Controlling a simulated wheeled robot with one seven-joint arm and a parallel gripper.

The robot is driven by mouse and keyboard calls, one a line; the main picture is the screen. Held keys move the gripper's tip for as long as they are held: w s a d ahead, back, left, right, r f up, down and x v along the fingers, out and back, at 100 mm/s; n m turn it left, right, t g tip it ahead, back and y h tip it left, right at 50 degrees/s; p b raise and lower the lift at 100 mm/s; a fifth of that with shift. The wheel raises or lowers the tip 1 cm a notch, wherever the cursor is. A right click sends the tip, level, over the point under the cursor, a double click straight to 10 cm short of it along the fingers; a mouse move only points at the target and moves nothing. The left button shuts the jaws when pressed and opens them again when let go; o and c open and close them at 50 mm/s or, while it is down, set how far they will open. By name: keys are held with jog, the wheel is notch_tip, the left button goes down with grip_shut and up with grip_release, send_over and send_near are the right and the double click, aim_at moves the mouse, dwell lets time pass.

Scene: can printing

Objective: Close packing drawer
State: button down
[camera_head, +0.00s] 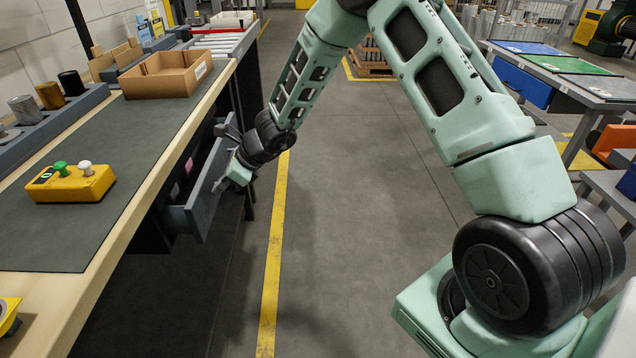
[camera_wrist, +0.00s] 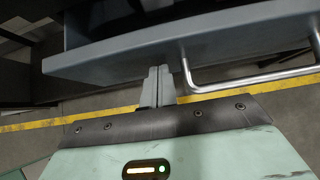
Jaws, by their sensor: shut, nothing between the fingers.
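The packing drawer (camera_head: 205,192) is a grey drawer under the left workbench, pulled out into the aisle. In the wrist view its front panel (camera_wrist: 130,55) spans the top of the picture. A silver bar handle (camera_wrist: 250,82) sticks out from the panel, to the right of my fingers. My gripper (camera_head: 222,185) is at the outer face of the drawer front, beside the handle. In the wrist view my gripper's fingertips (camera_wrist: 158,72) are together and empty, close to the panel's lower edge. I cannot tell whether they touch it.
The workbench (camera_head: 135,185) above the drawer carries a cardboard box (camera_head: 165,82) and a yellow button box (camera_head: 72,184). A yellow floor line (camera_head: 272,265) runs along the aisle. The grey floor (camera_head: 345,200) beside it is clear. A table with coloured mats (camera_head: 585,65) stands at the right.

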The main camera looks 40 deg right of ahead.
aim_at(197, 185)
jog(key=w+a, duration=0.1)
jog(key=w+a+p, duration=0.1)
jog(key=a, duration=0.1)
jog(key=w+a, duration=0.1)
jog(key=a, duration=0.1)
jog(key=shift+w, duration=0.15)
jog(key=shift+w+a+r, duration=0.1)
jog(key=shift+w+a, duration=0.05)
jog(key=shift+a, duration=0.05)
jog(key=shift+a, duration=0.15)
